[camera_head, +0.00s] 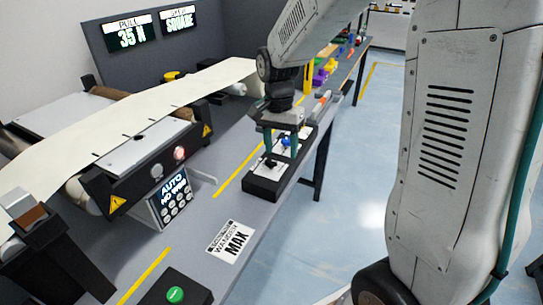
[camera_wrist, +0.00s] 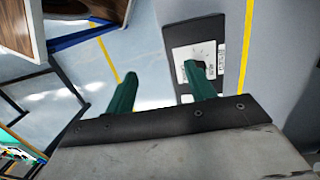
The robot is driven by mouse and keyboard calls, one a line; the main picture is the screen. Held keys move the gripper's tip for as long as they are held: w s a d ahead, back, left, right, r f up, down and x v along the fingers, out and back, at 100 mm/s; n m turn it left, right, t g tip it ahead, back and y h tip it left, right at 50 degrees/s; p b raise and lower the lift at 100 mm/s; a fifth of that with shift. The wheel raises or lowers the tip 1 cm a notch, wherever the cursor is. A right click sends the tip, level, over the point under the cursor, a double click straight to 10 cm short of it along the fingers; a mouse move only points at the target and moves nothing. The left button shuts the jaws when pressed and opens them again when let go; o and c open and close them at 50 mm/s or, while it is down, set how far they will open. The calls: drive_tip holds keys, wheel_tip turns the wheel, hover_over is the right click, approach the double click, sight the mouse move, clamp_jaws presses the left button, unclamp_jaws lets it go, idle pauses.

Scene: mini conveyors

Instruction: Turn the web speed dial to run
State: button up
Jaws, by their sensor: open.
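A black control box (camera_head: 262,186) with a white face panel stands near the table's right edge in the head view. A small black knob (camera_head: 270,164) and a blue knob (camera_head: 286,142) show on it. I cannot read which one is the web speed dial or its setting. My gripper (camera_head: 282,154) is open, its green fingers pointing down over the box. In the wrist view my gripper (camera_wrist: 160,71) has its right finger over the white panel (camera_wrist: 203,52), beside a dark knob (camera_wrist: 211,68). The left finger is over the floor side. Contact cannot be told.
A keypad display (camera_head: 172,195) and the web machine (camera_head: 135,160) stand to the left. Coloured items (camera_head: 325,70) lie farther along the table.

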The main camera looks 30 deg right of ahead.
sight(271, 160)
drive_tip(key=w+m, duration=0.1)
drive_tip(key=w, duration=0.1)
drive_tip(key=w+m+t, duration=0.1)
drive_tip(key=w+m, duration=0.3)
drive_tip(key=shift+w+d+f, duration=0.2)
drive_tip(key=shift+d+f, duration=0.05)
drive_tip(key=shift+f, duration=0.15)
drive_tip(key=shift+w+m+t, duration=0.2)
drive_tip(key=shift+m+t, duration=0.1)
drive_tip(key=shift+m, duration=0.6)
wheel_tip(271, 160, down, 8)
drive_tip(key=shift+r, duration=0.15)
drive_tip(key=c, duration=1)
